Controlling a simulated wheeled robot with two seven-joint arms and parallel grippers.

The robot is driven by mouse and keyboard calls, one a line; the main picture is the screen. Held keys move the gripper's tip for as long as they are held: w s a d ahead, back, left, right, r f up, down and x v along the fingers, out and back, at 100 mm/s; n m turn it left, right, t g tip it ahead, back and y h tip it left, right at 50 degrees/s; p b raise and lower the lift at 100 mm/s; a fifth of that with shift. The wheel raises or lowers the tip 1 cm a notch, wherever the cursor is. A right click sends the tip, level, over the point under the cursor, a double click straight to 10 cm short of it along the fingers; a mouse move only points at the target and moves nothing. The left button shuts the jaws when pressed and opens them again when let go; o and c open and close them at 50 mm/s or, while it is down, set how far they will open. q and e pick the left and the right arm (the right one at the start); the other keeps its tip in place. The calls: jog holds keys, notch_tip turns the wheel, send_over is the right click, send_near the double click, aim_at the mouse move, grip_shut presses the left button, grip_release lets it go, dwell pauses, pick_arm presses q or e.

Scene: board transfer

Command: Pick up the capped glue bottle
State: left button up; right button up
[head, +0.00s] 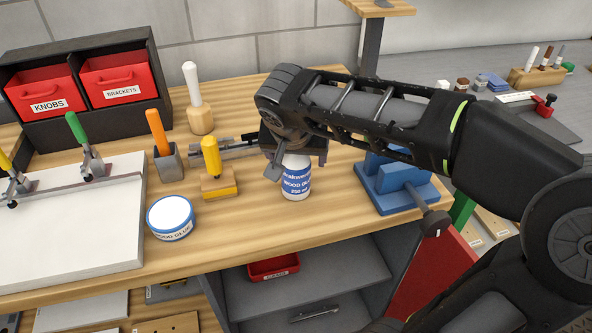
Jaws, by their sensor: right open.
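The glue bottle (296,185) is white with a blue wood glue label and stands upright on the wooden bench. My right gripper (297,163) is above it, pointing down, with its open fingers around the bottle's upper part. I cannot tell whether the fingers touch the bottle. My left gripper is not in view.
A round wood glue tub (171,218) and a yellow-handled tool on a block (219,184) stand left of the bottle. A blue vise-like tool (398,185) is to the right. Bare bench top (262,232) lies in front. Red bins (117,78) stand behind left.

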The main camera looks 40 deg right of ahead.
grip_shut()
dwell(0.8)
